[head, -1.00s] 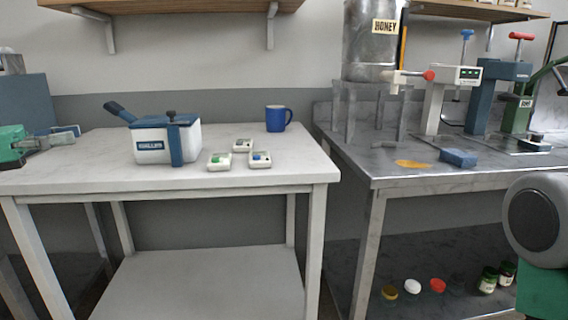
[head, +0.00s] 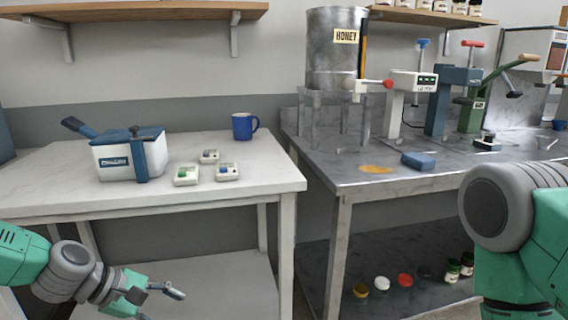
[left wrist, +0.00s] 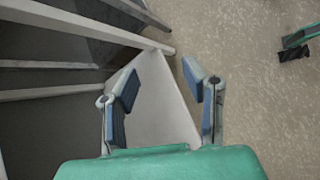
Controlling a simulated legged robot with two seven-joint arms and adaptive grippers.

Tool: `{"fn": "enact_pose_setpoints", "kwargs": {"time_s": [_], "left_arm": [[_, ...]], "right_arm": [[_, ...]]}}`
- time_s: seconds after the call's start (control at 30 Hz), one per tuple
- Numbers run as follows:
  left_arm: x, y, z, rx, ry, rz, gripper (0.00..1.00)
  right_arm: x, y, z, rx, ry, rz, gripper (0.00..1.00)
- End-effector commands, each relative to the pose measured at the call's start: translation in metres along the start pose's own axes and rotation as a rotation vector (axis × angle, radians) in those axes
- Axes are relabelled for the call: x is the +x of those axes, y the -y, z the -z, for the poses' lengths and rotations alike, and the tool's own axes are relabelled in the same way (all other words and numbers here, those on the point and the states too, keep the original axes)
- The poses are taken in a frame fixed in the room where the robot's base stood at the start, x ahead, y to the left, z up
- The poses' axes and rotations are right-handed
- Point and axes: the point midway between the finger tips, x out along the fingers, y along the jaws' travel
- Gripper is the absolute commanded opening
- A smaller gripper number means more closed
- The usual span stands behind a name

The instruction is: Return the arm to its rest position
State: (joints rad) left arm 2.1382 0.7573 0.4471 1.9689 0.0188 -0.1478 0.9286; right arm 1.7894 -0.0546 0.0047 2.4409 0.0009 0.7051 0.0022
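My left gripper (head: 162,298) is at the lower left of the head view, in front of the white table and below its top. In the left wrist view its two blue-padded fingers (left wrist: 164,98) stand apart with nothing between them. The table's pale lower shelf (left wrist: 165,115) shows beyond them. My right arm (head: 510,215) fills the lower right of the head view. The right gripper is not in view.
The white table (head: 60,193) carries a blue-and-white box (head: 115,158), several small devices (head: 186,176) and a blue mug (head: 243,126). The metal table (head: 330,178) holds a honey tank (head: 333,60) and a blue block (head: 418,160). Jars and lids (head: 404,280) sit below.

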Motion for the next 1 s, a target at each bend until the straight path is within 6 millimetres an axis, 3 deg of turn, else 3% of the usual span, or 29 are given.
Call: {"fn": "enact_pose_setpoints", "kwargs": {"time_s": [0.03,0.17,0.3,0.4,0.5,0.6,1.0], "left_arm": [[0.02,0.039,-0.001,0.097,-0.05,0.082,0.4],[0.048,0.136,0.009,0.389,-0.158,0.266,0.4],[0.04,0.233,0.022,0.752,-0.224,0.482,0.4],[0.021,0.282,0.029,0.993,-0.235,0.614,0.4],[0.001,0.311,0.034,1.183,-0.231,0.711,0.4],[-0.012,0.325,0.037,1.309,-0.222,0.769,0.4],[-0.018,0.33,0.039,1.377,-0.217,0.796,0.4]], "right_arm": [[-0.006,0.0,0.0,0.0,0.0,0.0,0.4],[-0.015,0.0,0.001,0.0,0.0,0.0,0.4],[-0.025,0.0,0.001,0.0,0.0,0.0,0.4],[-0.031,0.0,0.002,0.0,0.0,0.0,0.4],[-0.035,0.0,0.002,0.0,0.0,0.0,0.4],[-0.037,0.0,0.002,0.0,0.0,0.0,0.4],[-0.037,0.0,0.002,0.0,0.0,0.0,0.4]]}}
